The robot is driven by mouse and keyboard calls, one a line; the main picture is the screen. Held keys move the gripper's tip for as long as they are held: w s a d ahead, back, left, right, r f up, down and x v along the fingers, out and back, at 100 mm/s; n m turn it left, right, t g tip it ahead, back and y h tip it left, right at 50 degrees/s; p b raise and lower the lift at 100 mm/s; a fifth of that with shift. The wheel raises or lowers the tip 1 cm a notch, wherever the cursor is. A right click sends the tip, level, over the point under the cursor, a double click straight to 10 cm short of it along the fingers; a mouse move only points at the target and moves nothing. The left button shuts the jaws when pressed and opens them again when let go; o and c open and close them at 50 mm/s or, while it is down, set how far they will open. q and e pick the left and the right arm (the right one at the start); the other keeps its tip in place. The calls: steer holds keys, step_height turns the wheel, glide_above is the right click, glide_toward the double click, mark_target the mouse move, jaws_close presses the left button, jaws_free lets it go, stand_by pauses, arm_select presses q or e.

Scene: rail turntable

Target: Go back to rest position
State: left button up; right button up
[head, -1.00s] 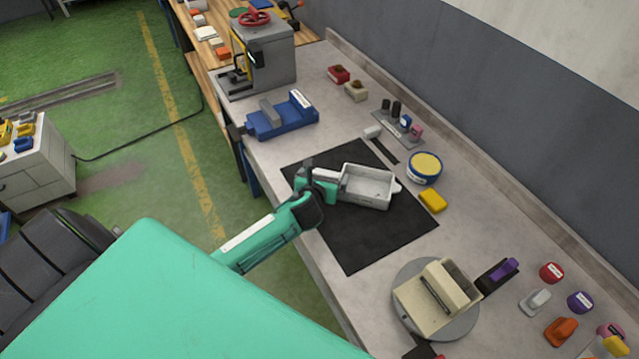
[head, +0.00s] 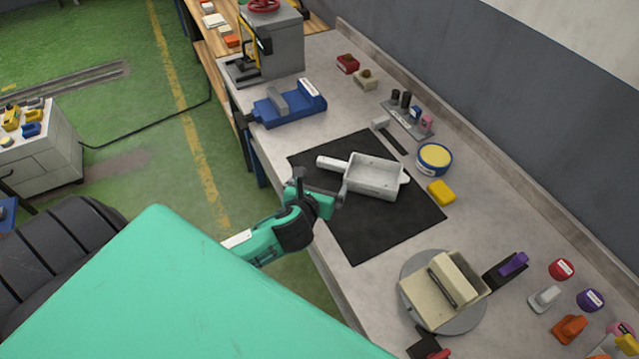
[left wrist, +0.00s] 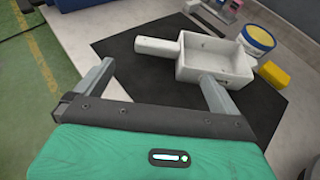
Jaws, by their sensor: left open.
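My left gripper (head: 336,190) is open and empty at the left edge of the black mat (head: 380,237). Its two fingers show spread apart in the left wrist view (left wrist: 155,90). A white rectangular ladle or scoop (head: 375,177) with a stubby handle lies on the mat, just beyond the fingers. The white scoop also shows in the left wrist view (left wrist: 213,58), its handle pointing left; one fingertip overlaps its near wall in that picture, and I cannot tell if they touch. My right gripper is not in view.
A blue vise (head: 290,104) and a grey press (head: 272,45) stand at the back of the bench. A round turntable (head: 477,319) bears a beige box-shaped piece (head: 440,290) at the front. A yellow-topped tin (head: 434,158) and yellow block (head: 440,192) sit right of the mat.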

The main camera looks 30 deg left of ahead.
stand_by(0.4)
arm_select(q)
steer(key=shift+s+d+f+n, duration=0.1)
steer(key=shift+s+f+n, duration=0.1)
steer(key=shift+s+n, duration=0.35)
steer(key=s+n, duration=0.1)
steer(key=n, duration=0.1)
steer(key=s+f+n+g, duration=0.1)
steer(key=s+n, duration=0.1)
steer(key=n, duration=0.1)
steer(key=s+d+f+n+g, duration=0.1)
steer(key=n, duration=0.1)
steer(key=shift+s+n, duration=0.25)
steer(key=shift+n, duration=0.1)
steer(key=s+d+f+n+g+h, duration=0.1)
steer(key=s+d+n+g+h, duration=0.2)
steer(key=s+n, duration=0.7)
steer(key=s+d+f+n+g+h, duration=0.15)
steer(key=s+n+g, duration=0.25)
steer(key=s+n, duration=0.6)
step_height(320, 180, down, 31)
steer(key=w+n+g, duration=0.1)
steer(key=n+g, duration=0.1)
steer(key=s+a+f+g+y, duration=0.1)
steer(key=s+a+f, duration=0.1)
steer(key=s+f, duration=1.6)
steer(key=shift+s+a+f, duration=0.25)
steer(key=shift+a+f, duration=0.05)
steer(key=shift+f, duration=0.1)
